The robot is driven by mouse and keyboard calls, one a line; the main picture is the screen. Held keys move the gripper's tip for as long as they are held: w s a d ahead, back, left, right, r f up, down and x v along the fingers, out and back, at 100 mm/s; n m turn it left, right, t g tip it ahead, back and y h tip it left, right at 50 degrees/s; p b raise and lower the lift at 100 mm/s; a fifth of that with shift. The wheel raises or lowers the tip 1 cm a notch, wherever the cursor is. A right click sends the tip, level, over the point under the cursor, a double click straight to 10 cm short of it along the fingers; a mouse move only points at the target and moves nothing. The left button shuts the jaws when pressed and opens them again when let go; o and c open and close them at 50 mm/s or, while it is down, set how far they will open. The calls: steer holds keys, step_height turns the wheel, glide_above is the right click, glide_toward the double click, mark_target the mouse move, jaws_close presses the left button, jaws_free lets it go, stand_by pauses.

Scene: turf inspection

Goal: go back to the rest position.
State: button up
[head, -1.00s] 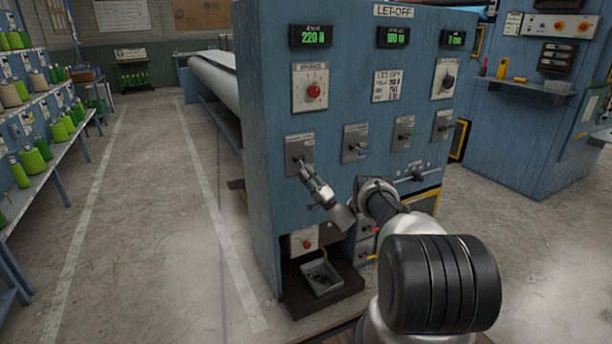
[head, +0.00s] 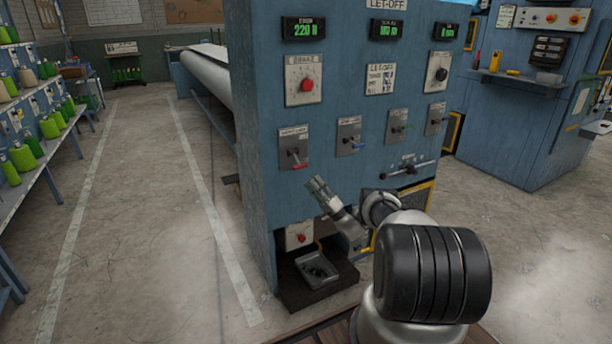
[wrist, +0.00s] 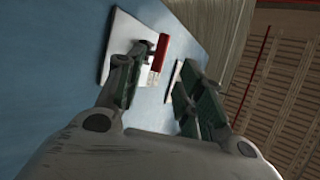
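My gripper (head: 318,184) is in front of the blue let-off panel (head: 262,110), just below and right of the leftmost switch plate (head: 293,147), and apart from it. In the wrist view the two dark green finger pads (wrist: 158,85) stand apart with nothing between them, so the gripper is open and empty. The red handle (head: 300,166) of that switch points down to the right. The red handle also shows beyond the fingers in the wrist view (wrist: 159,52).
A red button box (head: 300,237) and a grey tray (head: 317,269) on a dark ledge are below my gripper. More switches (head: 348,136) run along the panel to the right. Shelves of green cones (head: 25,157) stand at left. The floor between is clear.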

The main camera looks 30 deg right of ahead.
steer(key=shift+v, duration=1.3)
